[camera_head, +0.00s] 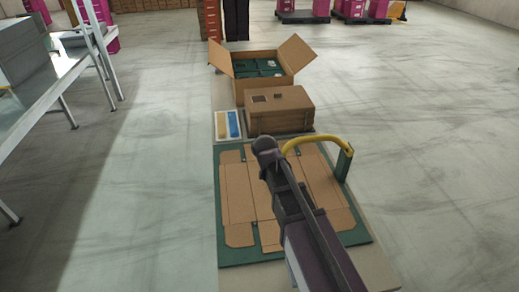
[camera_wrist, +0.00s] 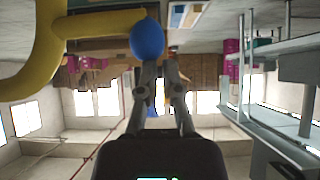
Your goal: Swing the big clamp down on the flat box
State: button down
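The big clamp (camera_head: 318,141) is a yellow curved bar on a green post at the right of the board. It arches left above the board, raised off the cardboard. The wrist view shows the yellow bar (camera_wrist: 45,50) close up, with a blue ball knob (camera_wrist: 147,38) at its end. The flat box (camera_head: 238,205) is an unfolded brown cardboard blank on a green board (camera_head: 232,252). In the wrist view my gripper's fingertips (camera_wrist: 160,66) look nearly together, right by the knob; contact is unclear.
A closed brown carton (camera_head: 282,121) stands behind the board, with a blue and yellow card (camera_head: 228,125) at its left. An open carton (camera_head: 262,85) with green contents stands farther back. A metal-legged table (camera_head: 45,95) is at the left.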

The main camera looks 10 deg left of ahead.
jog(key=shift+s+d+f+g, duration=0.1)
jog(key=shift+s+f+g, duration=0.2)
jog(key=shift+s+f, duration=0.3)
jog(key=shift+w, duration=0.1)
jog(key=s+r+p, duration=0.7)
jog(key=r+p, duration=0.4)
jog(key=shift+r, duration=0.35)
dwell(0.7)
